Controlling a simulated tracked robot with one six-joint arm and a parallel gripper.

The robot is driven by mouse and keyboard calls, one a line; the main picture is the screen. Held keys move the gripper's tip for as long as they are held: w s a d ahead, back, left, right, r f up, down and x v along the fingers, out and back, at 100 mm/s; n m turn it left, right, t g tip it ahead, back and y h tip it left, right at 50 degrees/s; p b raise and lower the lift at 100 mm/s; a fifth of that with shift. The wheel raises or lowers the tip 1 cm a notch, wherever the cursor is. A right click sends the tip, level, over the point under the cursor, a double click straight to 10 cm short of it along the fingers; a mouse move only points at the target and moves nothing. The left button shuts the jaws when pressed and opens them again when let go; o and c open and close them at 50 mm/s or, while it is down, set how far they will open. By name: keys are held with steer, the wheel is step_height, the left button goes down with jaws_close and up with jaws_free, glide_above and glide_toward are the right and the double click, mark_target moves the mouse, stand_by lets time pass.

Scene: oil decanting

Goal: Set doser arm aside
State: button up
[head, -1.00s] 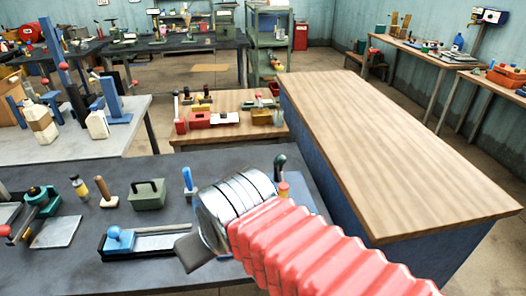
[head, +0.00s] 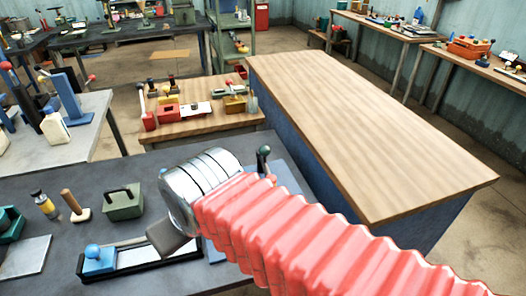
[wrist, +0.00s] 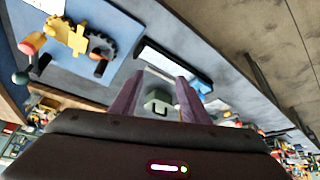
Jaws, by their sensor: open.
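My gripper (wrist: 160,98) is open in the wrist view, its two purple fingers apart with nothing held between them. In that view a blue base plate (wrist: 72,17) carries a yellow part (wrist: 75,38) with a dark toothed wheel, a red-and-yellow cylinder (wrist: 31,43) and a green-knobbed lever (wrist: 20,76). This fixture lies left of the fingers, apart from them. I cannot tell which piece is the doser arm. In the head view my arm hides most of the fixture and my fingers; the green knob (head: 264,151) shows behind the arm.
A black-edged slide with a blue knobbed block (head: 97,262) lies on the dark bench (head: 45,275). A green handled box (head: 123,203), a wooden-handled tool (head: 74,206) and a small bottle (head: 45,205) stand behind it. A long wooden tabletop (head: 365,130) at right is bare.

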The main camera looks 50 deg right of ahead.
steer(key=shift+o, duration=0.5)
steer(key=shift+d+f, duration=0.15)
steer(key=shift+f, duration=0.15)
steer(key=w+d+f+m+t+y, duration=0.2)
steer(key=w+d+f+m+y, duration=0.15)
steer(key=d+m, duration=0.65)
steer(key=w+d+f+m+t+y, duration=0.2)
steer(key=d+m+y, duration=0.3)
steer(key=d+m, duration=0.5)
steer(key=s+d+m+t+h, duration=0.3)
steer(key=d+m, duration=0.3)
steer(key=d, duration=0.2)
steer(key=s+d+f+m+t+h, duration=0.1)
steer(key=s+d+m+t+h, duration=0.2)
steer(key=d, duration=0.6)
steer(key=m+t+h, duration=0.1)
steer(key=m+t, duration=0.1)
steer(key=m, duration=0.1)
steer(key=shift+d+m, duration=0.15)
steer(key=shift+m, duration=0.15)
steer(key=shift+w+f, duration=0.1)
